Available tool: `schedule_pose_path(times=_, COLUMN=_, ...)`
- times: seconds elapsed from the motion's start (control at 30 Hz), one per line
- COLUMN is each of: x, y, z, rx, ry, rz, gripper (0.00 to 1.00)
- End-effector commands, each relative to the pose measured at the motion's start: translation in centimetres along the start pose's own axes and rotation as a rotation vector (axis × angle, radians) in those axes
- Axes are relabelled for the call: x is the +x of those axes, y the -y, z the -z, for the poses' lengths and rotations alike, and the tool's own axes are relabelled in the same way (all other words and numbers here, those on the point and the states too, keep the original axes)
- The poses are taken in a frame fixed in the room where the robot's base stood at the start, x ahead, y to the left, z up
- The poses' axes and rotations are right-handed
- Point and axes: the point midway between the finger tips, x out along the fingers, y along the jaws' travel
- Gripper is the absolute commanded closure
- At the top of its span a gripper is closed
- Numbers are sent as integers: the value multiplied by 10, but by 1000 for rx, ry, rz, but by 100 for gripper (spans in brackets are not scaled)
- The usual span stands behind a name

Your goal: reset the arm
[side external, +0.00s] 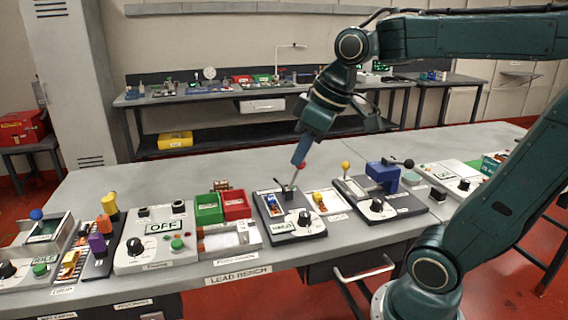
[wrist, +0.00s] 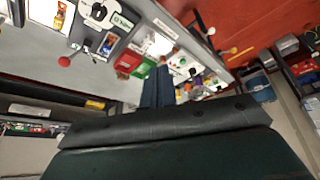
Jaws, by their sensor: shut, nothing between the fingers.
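My gripper (side external: 300,155) is shut with nothing in it. It hangs over the middle of the bench in the side view, close to the red-knobbed lever (side external: 301,167) of a small grey device (side external: 303,227); I cannot tell whether they touch. In the wrist view the shut fingers (wrist: 158,88) point across the bench, and the red knob (wrist: 64,62) shows at the left, apart from them. My arm reaches in from the right in the side view.
Left of the lever device are green (side external: 207,209) and red bins (side external: 235,205) and a white panel reading OFF (side external: 148,240). Right of it stand a yellow-knobbed lever (side external: 345,167) and a blue block device (side external: 383,176). The bench's back strip (side external: 170,175) is clear.

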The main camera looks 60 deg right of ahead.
Motion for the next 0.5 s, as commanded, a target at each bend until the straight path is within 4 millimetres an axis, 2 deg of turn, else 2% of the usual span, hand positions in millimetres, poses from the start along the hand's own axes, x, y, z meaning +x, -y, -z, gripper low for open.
schedule_pose_path(times=0.03, x=-2, y=9, z=-10, rx=10, ry=-10, rz=-4, gripper=100)
schedule_pose_path(times=0.2, x=-2, y=28, z=-44, rx=68, ry=-36, rz=-23, gripper=100)
schedule_pose_path(times=0.4, x=2, y=38, z=-76, rx=126, ry=-63, rz=-37, gripper=100)
schedule_pose_path(times=0.5, x=4, y=39, z=-85, rx=143, ry=-71, rz=-41, gripper=100)
